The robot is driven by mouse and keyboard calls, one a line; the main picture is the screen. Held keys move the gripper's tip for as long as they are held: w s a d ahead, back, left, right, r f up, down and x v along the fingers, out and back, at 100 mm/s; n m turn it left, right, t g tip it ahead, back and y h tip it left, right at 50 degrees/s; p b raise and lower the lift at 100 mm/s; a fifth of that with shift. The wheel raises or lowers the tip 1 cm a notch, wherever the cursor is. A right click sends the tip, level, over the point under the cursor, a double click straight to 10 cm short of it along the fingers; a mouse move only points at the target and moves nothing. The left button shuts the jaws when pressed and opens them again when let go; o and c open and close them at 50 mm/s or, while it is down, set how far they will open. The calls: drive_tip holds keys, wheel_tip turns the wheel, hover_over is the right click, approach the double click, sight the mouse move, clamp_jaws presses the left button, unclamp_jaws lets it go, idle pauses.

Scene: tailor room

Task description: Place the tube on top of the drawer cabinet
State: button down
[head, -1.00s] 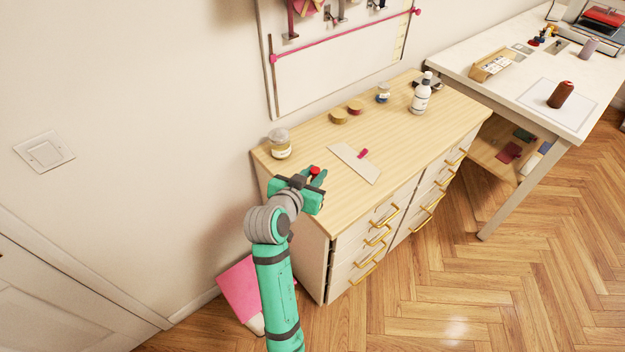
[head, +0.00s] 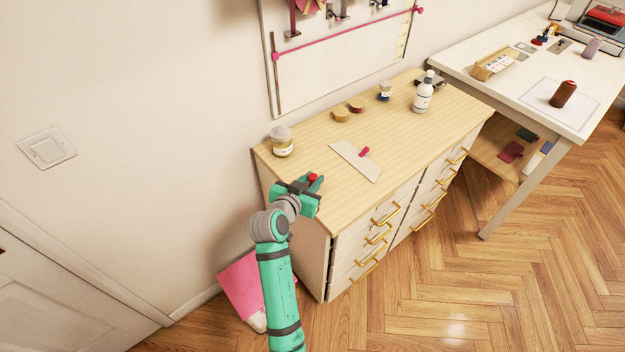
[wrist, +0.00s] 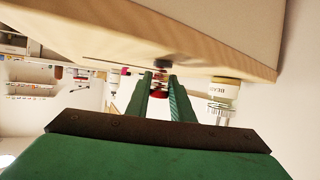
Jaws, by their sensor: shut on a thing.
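The drawer cabinet (head: 400,150) has a pale wood top, white drawers and gold handles. My gripper (head: 312,183) is at the cabinet's near left part, over or close to its top. It is shut on the tube (head: 313,177), of which a small red end shows between the fingers in the head view. In the wrist view the fingers (wrist: 161,84) stand close to the wooden top, with the red part (wrist: 159,95) between them. The rest of the tube is mostly hidden. I cannot tell whether it touches the wood.
A lidded jar (head: 281,142) stands at the cabinet's back left corner. A pale board (head: 356,163) with a pink handle lies right of my gripper. Two round tins, a small jar and a white bottle (head: 422,95) stand farther back. The front right top is clear.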

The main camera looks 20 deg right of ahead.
drive_tip(key=shift+f, duration=0.15)
drive_tip(key=c, duration=1.5)
unclamp_jaws()
drive_tip(key=shift+c, duration=0.2)
